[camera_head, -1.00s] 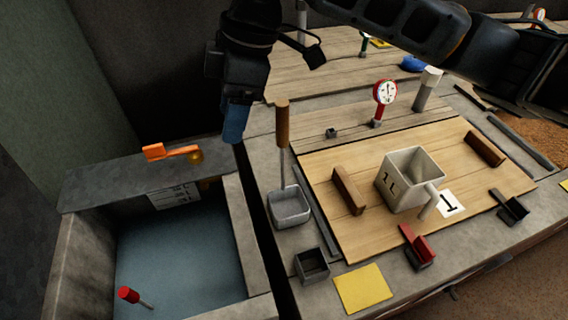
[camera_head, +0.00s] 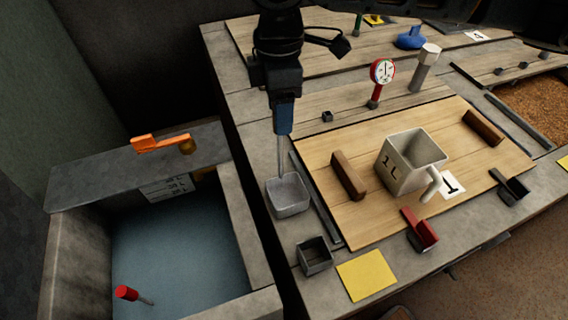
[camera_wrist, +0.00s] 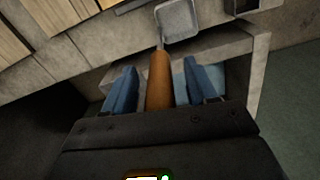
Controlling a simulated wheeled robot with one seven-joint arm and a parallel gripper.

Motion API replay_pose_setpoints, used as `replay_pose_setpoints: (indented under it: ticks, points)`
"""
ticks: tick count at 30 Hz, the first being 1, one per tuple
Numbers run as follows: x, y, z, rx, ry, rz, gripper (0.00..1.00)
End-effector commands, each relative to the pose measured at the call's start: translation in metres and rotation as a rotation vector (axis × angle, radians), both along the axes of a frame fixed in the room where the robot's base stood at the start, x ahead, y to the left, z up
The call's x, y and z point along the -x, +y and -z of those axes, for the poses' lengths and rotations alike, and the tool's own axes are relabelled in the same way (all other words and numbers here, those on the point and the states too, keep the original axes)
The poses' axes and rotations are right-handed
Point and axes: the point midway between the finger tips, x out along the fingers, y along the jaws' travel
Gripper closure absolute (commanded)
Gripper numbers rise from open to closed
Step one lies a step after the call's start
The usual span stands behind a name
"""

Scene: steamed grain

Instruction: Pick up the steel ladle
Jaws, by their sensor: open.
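The steel ladle has a square metal cup (camera_head: 288,196) resting on the grey counter left of the wooden board, with a thin rod (camera_head: 281,155) rising from it. My gripper (camera_head: 283,128) is over the top of the ladle and hides its brown handle in the head view. In the wrist view the brown wooden handle (camera_wrist: 159,80) lies between the two blue fingers of my gripper (camera_wrist: 160,88), with a gap on each side. The ladle's cup (camera_wrist: 178,20) shows beyond it. My gripper is open around the handle.
A water basin (camera_head: 180,250) with a grey rim lies left of the counter. A white 1 L jug (camera_head: 400,165) stands on the wooden board (camera_head: 375,220). A small dark square box (camera_head: 314,256) and a yellow sheet (camera_head: 366,275) lie in front of the ladle.

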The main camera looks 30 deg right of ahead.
Motion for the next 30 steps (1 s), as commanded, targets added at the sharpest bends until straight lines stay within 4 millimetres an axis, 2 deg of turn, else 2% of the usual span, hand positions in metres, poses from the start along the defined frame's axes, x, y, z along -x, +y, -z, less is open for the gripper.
replay_pose_setpoints:
  ticks: [3, 10, 27, 30]
  points:
    - [0.0002, 0.0000, 0.0065, 0.000, 0.000, 0.000, 0.43]
    - [0.0001, 0.0001, 0.0069, 0.000, 0.000, 0.000, 0.45]
    - [0.0000, 0.0002, 0.0066, -0.001, 0.000, -0.001, 0.99]
    - [0.0000, 0.0002, 0.0066, -0.001, -0.001, -0.001, 1.00]
